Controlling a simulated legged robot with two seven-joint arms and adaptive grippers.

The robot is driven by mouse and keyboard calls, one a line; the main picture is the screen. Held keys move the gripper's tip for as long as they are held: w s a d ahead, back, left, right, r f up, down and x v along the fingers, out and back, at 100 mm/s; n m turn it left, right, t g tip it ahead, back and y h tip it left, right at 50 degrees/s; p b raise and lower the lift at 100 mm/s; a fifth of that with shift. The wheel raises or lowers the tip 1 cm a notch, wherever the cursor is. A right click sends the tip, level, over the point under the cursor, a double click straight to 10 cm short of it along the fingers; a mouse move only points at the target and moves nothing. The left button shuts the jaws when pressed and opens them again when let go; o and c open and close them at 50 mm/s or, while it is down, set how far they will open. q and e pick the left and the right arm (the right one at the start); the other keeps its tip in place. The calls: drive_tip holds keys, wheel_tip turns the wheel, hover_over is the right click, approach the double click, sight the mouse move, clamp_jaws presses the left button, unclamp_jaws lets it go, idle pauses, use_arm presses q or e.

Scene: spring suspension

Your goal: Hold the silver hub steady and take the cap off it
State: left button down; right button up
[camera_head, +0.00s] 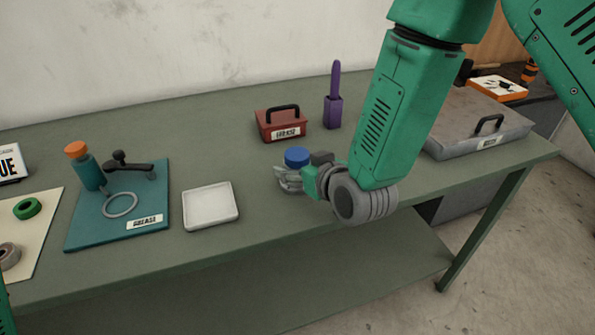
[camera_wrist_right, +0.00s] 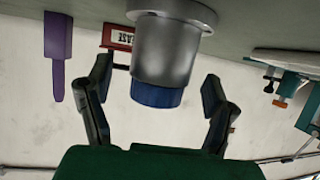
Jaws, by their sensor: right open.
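The silver hub (camera_wrist_right: 167,50) stands on the table and carries a blue cap (camera_wrist_right: 156,95); the right wrist view shows them upside down. The blue cap (camera_head: 296,156) also shows in the head view, while my right gripper largely hides the hub there. My right gripper (camera_head: 292,178) is low over the table at the hub. In the right wrist view its two fingers (camera_wrist_right: 158,82) are spread on either side of hub and cap, with a visible gap on both sides. It is open and holds nothing. My left gripper is out of view.
A white tray (camera_head: 211,205) and a teal board (camera_head: 145,231) with a grease label lie to the left. A red box (camera_head: 281,124) and a purple tool (camera_head: 334,112) stand behind the hub. A grey case (camera_head: 478,139) is at right. The front table strip is clear.

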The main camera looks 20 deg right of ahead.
drive_tip(key=shift+a+x, duration=0.25)
drive_tip(key=shift+x, duration=0.75)
drive_tip(key=shift+s+d, duration=0.15)
drive_tip(key=shift+d, duration=0.05)
drive_tip(key=shift+c, duration=1.2)
drive_tip(key=shift+d, duration=0.2)
drive_tip(key=c, duration=1.4)
drive_tip(key=shift+c, duration=0.2)
drive_tip(key=shift+a, duration=0.1)
